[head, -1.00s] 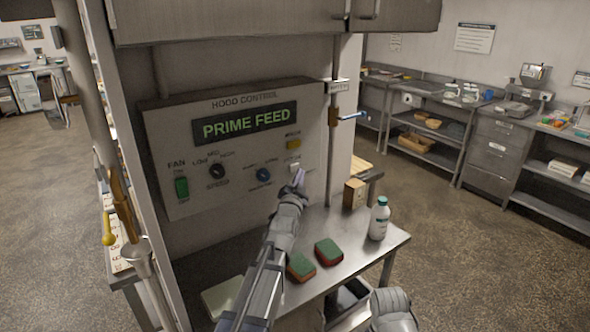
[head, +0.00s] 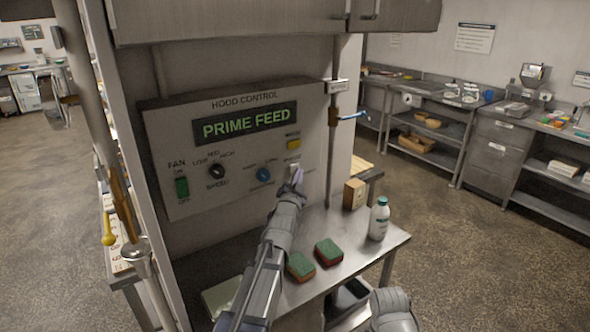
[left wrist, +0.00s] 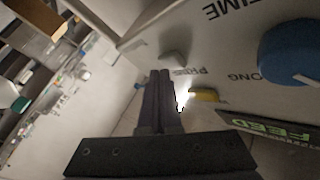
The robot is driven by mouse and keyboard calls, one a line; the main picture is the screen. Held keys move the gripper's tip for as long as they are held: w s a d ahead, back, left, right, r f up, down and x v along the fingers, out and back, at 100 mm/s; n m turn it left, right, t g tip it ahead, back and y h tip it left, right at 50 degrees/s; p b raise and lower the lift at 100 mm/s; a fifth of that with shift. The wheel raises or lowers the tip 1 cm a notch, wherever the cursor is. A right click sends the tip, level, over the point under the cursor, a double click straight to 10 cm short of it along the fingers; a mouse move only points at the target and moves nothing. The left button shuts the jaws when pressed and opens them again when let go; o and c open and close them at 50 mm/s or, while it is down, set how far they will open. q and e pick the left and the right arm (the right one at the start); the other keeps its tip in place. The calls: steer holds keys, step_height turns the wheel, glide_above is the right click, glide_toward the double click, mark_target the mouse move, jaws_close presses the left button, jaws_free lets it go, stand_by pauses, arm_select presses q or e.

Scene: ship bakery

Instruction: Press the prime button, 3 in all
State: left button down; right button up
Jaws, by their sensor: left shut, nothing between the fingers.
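The hood control panel (head: 235,190) stands upright ahead of me, its display (head: 245,123) reading "PRIME FEED". The small pale prime button (head: 294,167) is at the panel's lower right, below the yellow button (head: 293,144). My left gripper (head: 298,177) is shut and empty, its tips just below the prime button and partly covering it. In the left wrist view the closed fingers (left wrist: 160,75) point close beside the grey prime button (left wrist: 174,57), near its "PRIME" label. I cannot tell whether they touch it.
The blue knob (head: 263,174), speed knob (head: 217,171) and green fan switch (head: 182,187) share the panel. Two sponges (head: 328,251) and a white bottle (head: 379,219) stand on the steel counter (head: 345,223) below. A cabinet (head: 230,20) hangs above.

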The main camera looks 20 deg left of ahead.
arm_select(q)
steer(key=shift+w+a, duration=0.3)
steer(key=shift+a, duration=0.1)
stand_by(0.8)
steer(key=shift+s+d, duration=0.55)
steer(key=shift+d, duration=0.15)
steer(key=shift+s+d, duration=0.8)
steer(key=shift+d, duration=0.2)
steer(key=shift+s+d, duration=0.75)
steer(key=shift+d, duration=0.2)
steer(key=shift+d, duration=0.1)
stand_by(1.5)
steer(key=s+d, duration=0.2)
steer(key=d, duration=0.1)
steer(key=shift+s, duration=0.15)
steer(key=shift+a, duration=0.1)
